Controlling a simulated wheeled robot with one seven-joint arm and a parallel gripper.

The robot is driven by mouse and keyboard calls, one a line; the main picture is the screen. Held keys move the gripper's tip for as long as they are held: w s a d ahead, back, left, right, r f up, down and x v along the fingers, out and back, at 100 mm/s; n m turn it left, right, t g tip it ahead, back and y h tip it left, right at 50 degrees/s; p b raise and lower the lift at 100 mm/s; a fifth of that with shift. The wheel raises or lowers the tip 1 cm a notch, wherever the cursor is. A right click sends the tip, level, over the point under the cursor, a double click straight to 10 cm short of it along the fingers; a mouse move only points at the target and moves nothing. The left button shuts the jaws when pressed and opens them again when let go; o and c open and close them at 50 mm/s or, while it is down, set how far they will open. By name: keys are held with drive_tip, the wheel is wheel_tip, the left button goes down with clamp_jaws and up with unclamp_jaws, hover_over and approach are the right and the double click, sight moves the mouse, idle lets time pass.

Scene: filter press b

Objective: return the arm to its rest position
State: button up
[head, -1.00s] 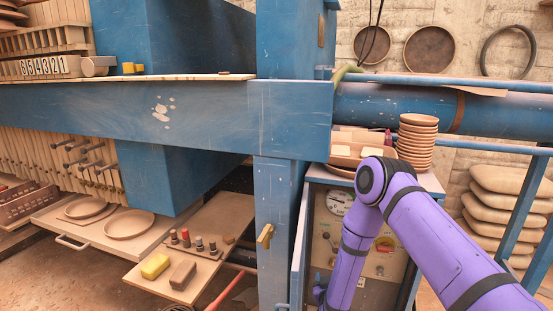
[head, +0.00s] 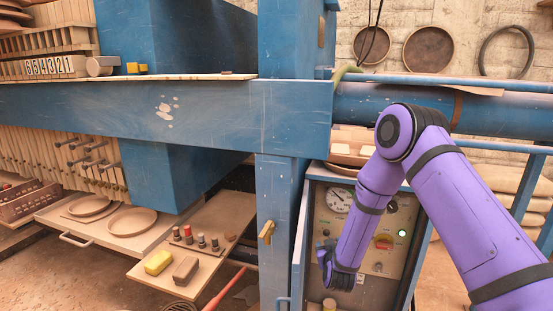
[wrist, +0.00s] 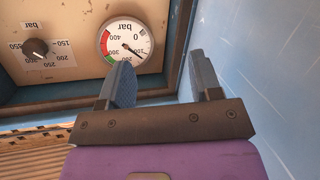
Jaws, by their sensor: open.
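My purple arm (head: 455,205) comes in from the lower right of the head view and bends at a high elbow. Its forearm hangs down in front of the control panel. My gripper shows in the wrist view (wrist: 160,85), with its two blue-grey fingers apart and nothing between them. In the head view the wrist end is low at the panel's left side, and the fingertips cannot be made out there. In the wrist view the fingers point toward the pressure gauge (wrist: 126,43), which appears upside down with the dial knob (wrist: 38,48) beside it.
Pans (head: 428,48) hang on the back wall.

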wheel_tip(320, 180, up, 17)
drive_tip(key=s+d+g+y, duration=0.1)
drive_tip(key=d+g+y, duration=0.1)
drive_tip(key=s+d+r+g, duration=0.3)
drive_tip(key=s+r, duration=0.7)
drive_tip(key=r, duration=0.3)
drive_tip(key=s+d+r+m+g, duration=0.1)
drive_tip(key=s+d+r, duration=0.1)
drive_tip(key=s, duration=0.9)
drive_tip(key=s+d+r+g, duration=0.2)
drive_tip(key=s+d+r, duration=0.1)
drive_tip(key=s, duration=0.8)
drive_tip(key=s+d+r+m+g+h, duration=0.1)
drive_tip(key=s+r, duration=0.3)
drive_tip(key=s, duration=0.6)
drive_tip(key=shift+s+d+m+g, duration=0.35)
drive_tip(key=shift+d+g, duration=0.25)
drive_tip(key=shift+d, duration=0.3)
